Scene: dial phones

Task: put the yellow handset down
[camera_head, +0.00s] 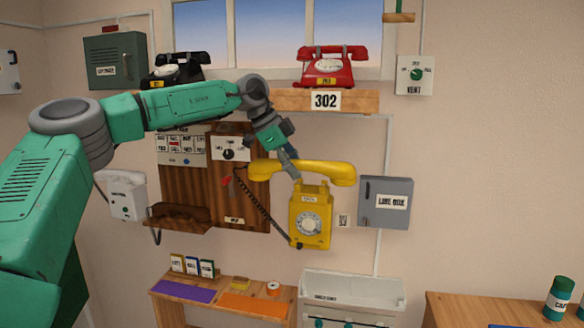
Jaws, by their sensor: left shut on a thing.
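The yellow handset (325,174) is held roughly level just above the yellow wall phone (311,218). My left gripper (294,174) reaches in from the upper left and is shut on the handset near its middle. The phone body hangs upright on the wall, with a round dial on its front. A dark coiled cord (262,207) runs near the phone's lower left. Whether the handset touches the phone's cradle I cannot tell. My right gripper does not show.
A red phone (331,66) stands on a wooden shelf (277,100) above. A grey line box (386,203) is on the wall right of the yellow phone. A wooden panel (185,185) is at the left. Below are a small table (165,310) and a white unit (352,287).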

